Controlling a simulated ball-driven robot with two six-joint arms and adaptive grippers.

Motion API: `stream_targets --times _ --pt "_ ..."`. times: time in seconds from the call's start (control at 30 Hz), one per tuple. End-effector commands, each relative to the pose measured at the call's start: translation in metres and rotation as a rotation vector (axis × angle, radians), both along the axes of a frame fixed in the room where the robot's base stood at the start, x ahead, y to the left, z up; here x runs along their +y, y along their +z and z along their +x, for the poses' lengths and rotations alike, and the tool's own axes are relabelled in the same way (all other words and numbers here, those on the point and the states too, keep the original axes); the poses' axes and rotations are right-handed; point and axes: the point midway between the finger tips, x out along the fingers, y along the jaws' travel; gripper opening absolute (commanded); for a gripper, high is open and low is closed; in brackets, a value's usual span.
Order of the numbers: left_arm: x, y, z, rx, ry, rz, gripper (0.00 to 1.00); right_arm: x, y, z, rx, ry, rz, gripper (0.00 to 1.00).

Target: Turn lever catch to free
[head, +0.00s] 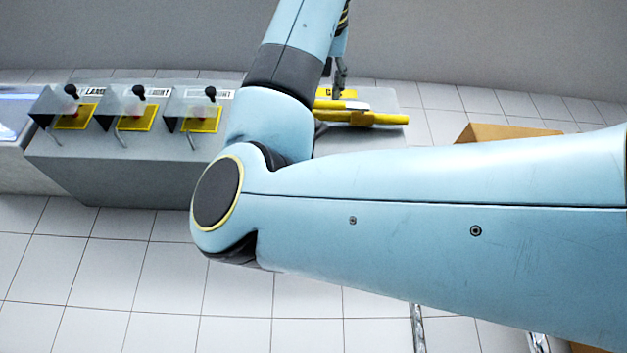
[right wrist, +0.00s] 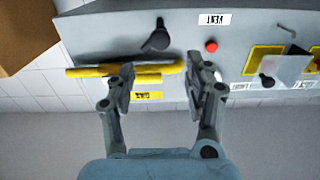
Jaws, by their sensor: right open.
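My right gripper (right wrist: 163,72) is open, with one finger on each side of a gap and nothing between its pads that I can tell is held. In the right wrist view a black lever (right wrist: 156,40) with a round end sits on the grey panel just beyond the fingertips. Yellow bars (right wrist: 155,68) lie across the gap at fingertip height; I cannot tell if the fingers touch them. A small yellow label (right wrist: 147,95) is between the fingers, its text unreadable. In the head view my right arm hides the lever, and the yellow bars (head: 372,118) show past it. My left gripper is out of view.
A red button (right wrist: 211,46) and a white label (right wrist: 214,19) are beside the lever. Several black-knobbed switches with clear guards (head: 130,105) stand along the grey console (head: 120,170). A cardboard box (head: 500,132) is to the right of the console.

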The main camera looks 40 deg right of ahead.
Motion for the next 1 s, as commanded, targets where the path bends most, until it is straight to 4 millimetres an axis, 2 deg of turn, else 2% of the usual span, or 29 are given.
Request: stream_targets --times 0.3,0.5,0.67,0.9,1.0 --pt "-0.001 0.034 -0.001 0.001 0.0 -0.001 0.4 -0.034 0.003 0.053 0.005 -0.004 0.0 0.52" --pt "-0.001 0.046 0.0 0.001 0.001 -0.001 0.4 -0.048 0.002 0.077 0.002 -0.002 0.0 0.52" --pt "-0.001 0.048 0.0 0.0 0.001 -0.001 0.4 -0.052 0.0 0.085 0.001 0.001 0.0 0.52" --pt "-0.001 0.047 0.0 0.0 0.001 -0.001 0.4 -0.052 -0.001 0.085 0.001 0.001 0.0 0.52" --pt "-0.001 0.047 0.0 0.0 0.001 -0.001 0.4 -0.052 -0.001 0.085 0.001 0.001 0.0 0.39"
